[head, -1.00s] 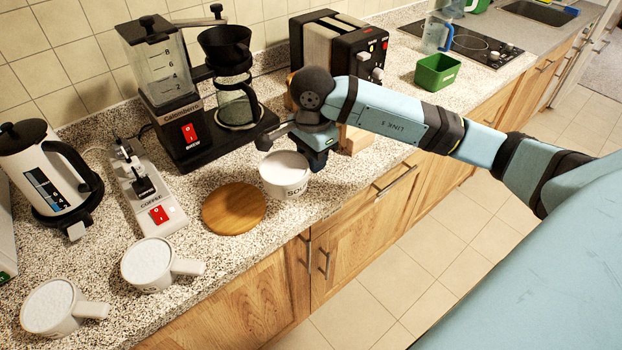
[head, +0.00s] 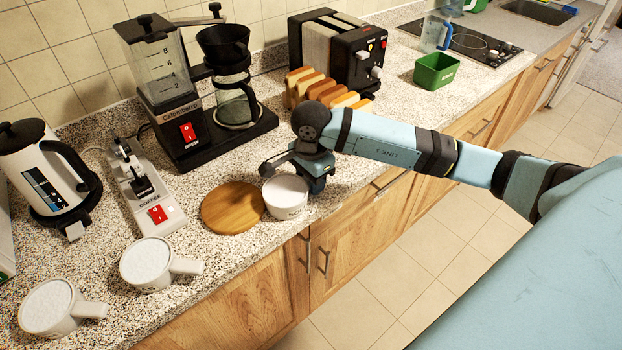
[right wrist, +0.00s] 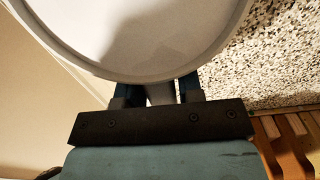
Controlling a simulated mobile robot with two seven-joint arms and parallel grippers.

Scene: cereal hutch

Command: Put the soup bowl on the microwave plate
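The soup bowl (head: 286,194) is white with dark lettering. It is upright at the counter's front edge, right beside a round wooden board (head: 232,208). My right gripper (head: 316,178) is at the bowl's right side in the head view. In the right wrist view the bowl (right wrist: 150,40) fills the top, and its rim covers the tips of the gripper (right wrist: 160,90). Whether the bowl touches the counter is unclear. I cannot make out the microwave plate. My left gripper is out of view.
Two white mugs (head: 160,263) stand at the front left. A kettle (head: 45,175), a coffee grinder (head: 148,187), a coffee maker (head: 190,125) and a toaster (head: 340,55) line the back. Bread slices (head: 322,90) stand before the toaster. A green container (head: 436,71) is further right.

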